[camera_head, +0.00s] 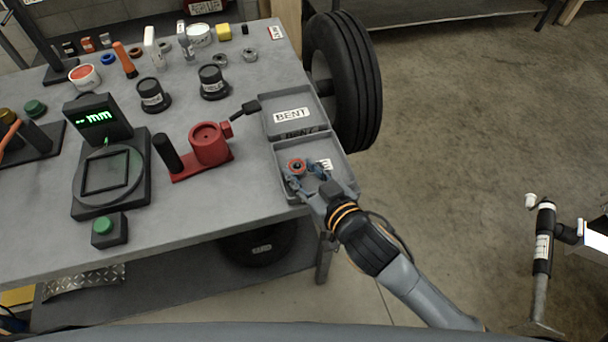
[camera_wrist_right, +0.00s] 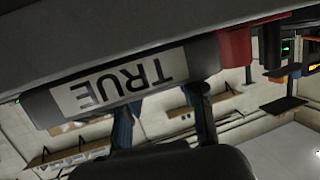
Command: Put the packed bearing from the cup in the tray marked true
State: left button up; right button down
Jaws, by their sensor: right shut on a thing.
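I cannot tell whether the bearing touches the tray floor. The gripper partly covers the tray's label in the head view. The label shows upside down on the tray in the wrist view (camera_wrist_right: 112,84). The red cup (camera_head: 208,143) stands on a red base with a black handle, left of the tray. My left gripper is not in view.
A tray marked BENT (camera_head: 292,110) adjoins the TRUE tray on its far side. A tyre (camera_head: 344,80) stands just beyond the bench's right edge. A gauge with a green display (camera_head: 110,170) and a green button (camera_head: 104,228) are at the left. The bench's front is clear.

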jog(key=shift+f, duration=0.1)
jog(key=c, duration=1.1)
grip_release()
jog(key=b+v, duration=0.1)
jog(key=v, duration=1.1)
